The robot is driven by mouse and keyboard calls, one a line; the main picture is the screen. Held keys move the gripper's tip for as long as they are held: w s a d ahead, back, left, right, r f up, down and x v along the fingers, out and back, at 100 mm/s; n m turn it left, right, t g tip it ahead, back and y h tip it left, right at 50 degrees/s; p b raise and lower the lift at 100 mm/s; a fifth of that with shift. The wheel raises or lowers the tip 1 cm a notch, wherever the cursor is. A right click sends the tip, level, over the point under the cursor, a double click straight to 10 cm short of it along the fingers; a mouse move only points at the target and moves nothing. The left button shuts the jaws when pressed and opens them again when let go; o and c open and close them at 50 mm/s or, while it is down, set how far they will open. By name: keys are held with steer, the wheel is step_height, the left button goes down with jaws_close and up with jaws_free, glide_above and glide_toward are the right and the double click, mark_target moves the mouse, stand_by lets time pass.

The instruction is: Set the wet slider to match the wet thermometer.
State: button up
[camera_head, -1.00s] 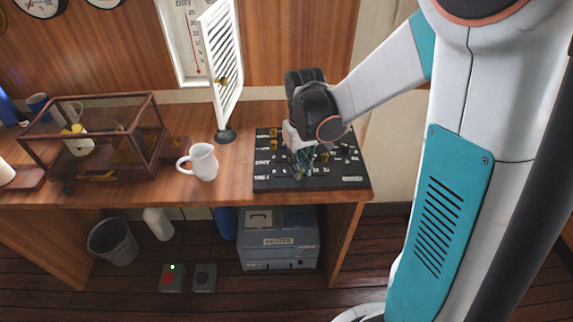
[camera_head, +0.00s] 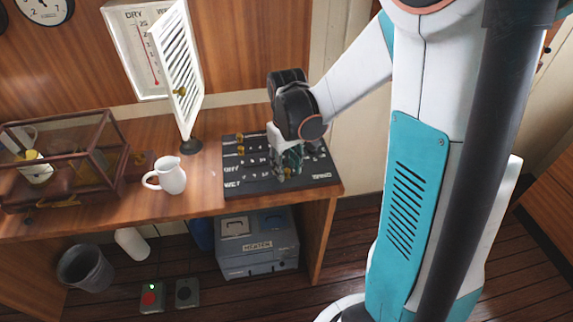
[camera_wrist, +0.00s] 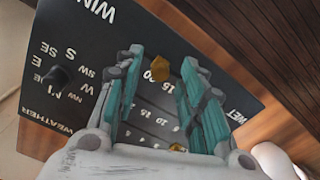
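The black control board (camera_head: 240,188) lies on the right end of the desk, with a WET label at its front left. In the head view my gripper (camera_head: 288,168) is low over the board's front. The thermometer case (camera_head: 122,45) hangs on the wall, labelled DRY and W. One red column shows, apparently the dry one; the slatted door hides the wet side.
A second brass knob (camera_wrist: 177,148) is near my gripper's base. A dark weather knob (camera_wrist: 58,76) is on the board's other half. A white jug (camera_head: 171,176) and the open slatted door (camera_head: 180,65) stand left of the board. A glass case (camera_head: 65,165) is farther left.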

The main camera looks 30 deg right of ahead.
mark_target(287, 170)
steer(key=shift+r, duration=0.1)
step_height(287, 170, up, 12)
stand_by(0.5)
stand_by(0.4)
steer(key=s+a+r+t, duration=0.1)
steer(key=s+a+t, duration=0.2)
steer(key=s, duration=0.3)
steer(key=s+a+r+m+t, duration=0.1)
steer(key=s+a+r+t, duration=0.1)
steer(key=s+a+t, duration=0.2)
steer(key=shift+s+a, duration=0.6)
steer(key=shift+s, duration=0.75)
steer(key=shift+r, duration=0.1)
steer(key=shift+d, duration=0.1)
